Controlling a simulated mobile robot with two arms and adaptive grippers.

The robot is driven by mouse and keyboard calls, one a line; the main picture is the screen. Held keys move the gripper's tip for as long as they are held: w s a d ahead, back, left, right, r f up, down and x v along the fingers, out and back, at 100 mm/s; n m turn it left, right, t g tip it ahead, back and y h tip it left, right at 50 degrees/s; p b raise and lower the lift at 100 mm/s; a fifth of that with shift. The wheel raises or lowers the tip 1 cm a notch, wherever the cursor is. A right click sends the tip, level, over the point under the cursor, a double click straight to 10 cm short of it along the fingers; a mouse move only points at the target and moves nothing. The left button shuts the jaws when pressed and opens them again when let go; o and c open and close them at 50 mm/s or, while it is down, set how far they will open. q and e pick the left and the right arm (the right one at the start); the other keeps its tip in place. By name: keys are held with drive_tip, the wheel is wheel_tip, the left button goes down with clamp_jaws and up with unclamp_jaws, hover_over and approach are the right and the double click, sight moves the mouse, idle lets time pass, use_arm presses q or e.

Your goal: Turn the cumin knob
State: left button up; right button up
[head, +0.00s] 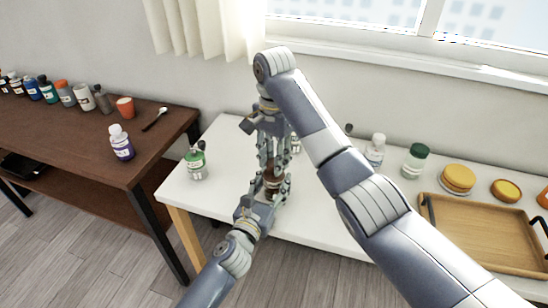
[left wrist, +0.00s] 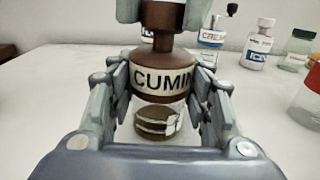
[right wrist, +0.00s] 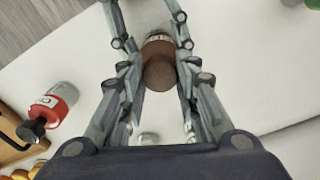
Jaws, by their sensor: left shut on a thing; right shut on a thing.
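The cumin grinder (head: 272,181) stands upright on the white table, mostly hidden by my grippers in the head view. In the left wrist view its brown body (left wrist: 163,82) carries the CUMIN label above a clear base with dark contents. My left gripper (head: 270,184) is shut around the grinder's body, one finger set on each side. The brown knob (right wrist: 158,72) is the top part, seen from above in the right wrist view. My right gripper (head: 273,150) comes down from above and is shut on the knob. Its fingertips also show at the top of the left wrist view.
A green-labelled grinder (head: 196,163) stands left on the white table (head: 225,150). White-capped (head: 376,150) and green-capped (head: 415,160) jars, yellow round items (head: 458,177) and a wooden tray (head: 480,230) are right. A brown table (head: 70,135) with several bottles is at left.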

drive_tip(key=shift+w+d+m, duration=0.1)
drive_tip(key=shift+m, duration=0.2)
drive_tip(key=o, duration=1.1)
drive_tip(key=shift+r, duration=0.15)
drive_tip(key=shift+r, duration=0.95)
wheel_tip(320, 180, up, 10)
drive_tip(key=shift+f, duration=0.1)
